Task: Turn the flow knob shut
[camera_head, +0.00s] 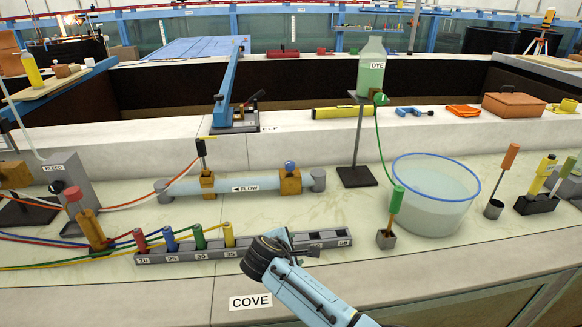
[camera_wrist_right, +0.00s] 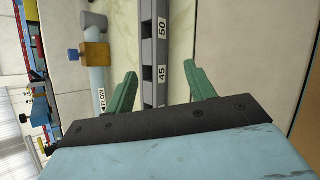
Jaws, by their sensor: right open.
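The clear flow tube (camera_head: 220,184), labelled FLOW, lies along the back of the counter. A brass block (camera_head: 290,182) at its right end carries a small round blue knob (camera_head: 289,165). In the right wrist view the blue knob (camera_wrist_right: 73,55) and brass block (camera_wrist_right: 96,52) are at upper left, outside the jaws. My right gripper (camera_wrist_right: 163,80) is open and empty, its green fingers on either side of the numbered grey rack (camera_wrist_right: 148,45) in that view. In the head view its fingertips are mostly hidden behind my wrist. My left gripper is not in view.
The rack's left slots hold coloured plugs, including a yellow one (camera_head: 228,235). A handle with a dark top (camera_head: 201,148) stands at the tube's left block. A black stand (camera_head: 356,175), a green-handled tool (camera_head: 395,202) and a blue-rimmed tub (camera_head: 432,205) stand to the right.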

